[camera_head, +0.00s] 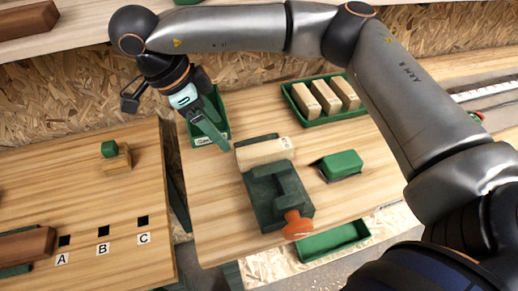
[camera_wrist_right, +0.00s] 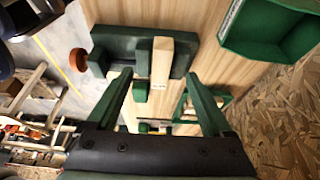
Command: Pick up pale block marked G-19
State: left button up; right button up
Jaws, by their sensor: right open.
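A pale wooden block (camera_head: 262,153) lies in a dark green vise-like fixture (camera_head: 290,210) on the right-hand table. It has a small white label at its right end, too small to read in the head view. The block (camera_wrist_right: 161,60) also shows in the wrist view, its labelled end lying between the fingers in the picture. My right gripper (camera_head: 222,142) is open and empty, just left of and above the block. Its green fingers (camera_wrist_right: 158,77) stand apart in the wrist view, with no contact visible. My left gripper is not in view.
A green tray (camera_head: 196,141) stands behind my right gripper. Another tray (camera_head: 318,120) holds several pale blocks. A green block (camera_head: 341,165) sits right of the fixture, whose orange knob (camera_head: 297,225) faces front. The left table (camera_head: 60,180) has square holes marked A, B, C.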

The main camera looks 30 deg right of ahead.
aim_at(245, 153)
jog(key=p+x, duration=0.1)
jog(key=x, duration=0.4)
jog(key=d+p+x, duration=0.1)
jog(key=x, duration=0.4)
jog(key=shift+w+d+r, duration=0.1)
jog(key=shift+w, duration=0.05)
jog(key=shift+f, duration=0.35)
grip_shut()
